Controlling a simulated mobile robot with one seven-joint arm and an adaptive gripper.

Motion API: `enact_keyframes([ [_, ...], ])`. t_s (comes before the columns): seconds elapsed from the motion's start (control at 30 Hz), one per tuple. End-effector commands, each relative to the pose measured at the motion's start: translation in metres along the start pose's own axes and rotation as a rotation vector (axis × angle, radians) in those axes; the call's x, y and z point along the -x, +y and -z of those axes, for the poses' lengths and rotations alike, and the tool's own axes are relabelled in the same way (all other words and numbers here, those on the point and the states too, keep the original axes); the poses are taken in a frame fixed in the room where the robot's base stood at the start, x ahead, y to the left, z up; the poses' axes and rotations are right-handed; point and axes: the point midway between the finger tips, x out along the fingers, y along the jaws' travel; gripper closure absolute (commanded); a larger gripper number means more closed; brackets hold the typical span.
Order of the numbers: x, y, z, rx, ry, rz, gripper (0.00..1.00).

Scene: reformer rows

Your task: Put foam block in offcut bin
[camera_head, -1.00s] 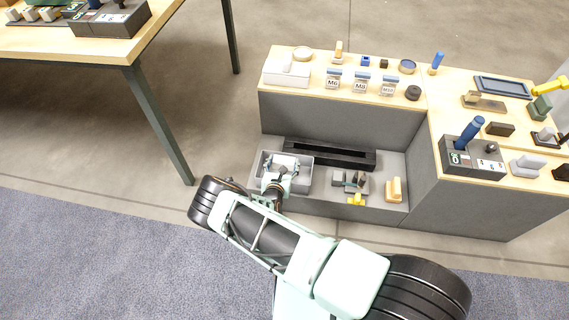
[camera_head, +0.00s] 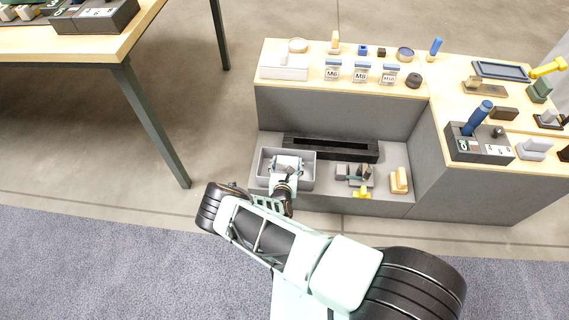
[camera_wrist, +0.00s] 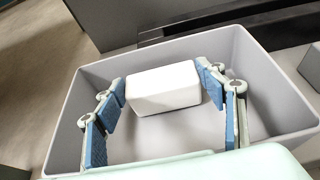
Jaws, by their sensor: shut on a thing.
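The foam block is a white, round-edged block (camera_wrist: 164,88) in the wrist view, held between the two blue-padded fingers of my gripper (camera_wrist: 165,92). The fingers press on its left and right ends. The offcut bin appears to be the open grey bin (camera_wrist: 275,108) around and below the block. In the head view this bin (camera_head: 308,171) stands on the low grey shelf, and my gripper (camera_head: 286,166) is over its middle. The block is above the bin's floor or low within its walls; the exact gap cannot be told.
A long black slotted tray (camera_head: 345,150) lies behind the bin. Right of the bin are grey blocks with a yellow part (camera_head: 362,192) and a tan block (camera_head: 399,180). The wooden counter (camera_head: 310,88) above carries labelled boxes and small parts.

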Motion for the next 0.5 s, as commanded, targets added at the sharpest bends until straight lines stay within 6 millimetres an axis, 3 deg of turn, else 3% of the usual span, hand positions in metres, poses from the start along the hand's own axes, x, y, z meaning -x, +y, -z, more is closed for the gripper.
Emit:
enact_keyframes([
  [0.5, -0.0027, -0.0011, 0.0069, 0.000, 0.001, 0.000, 0.49],
])
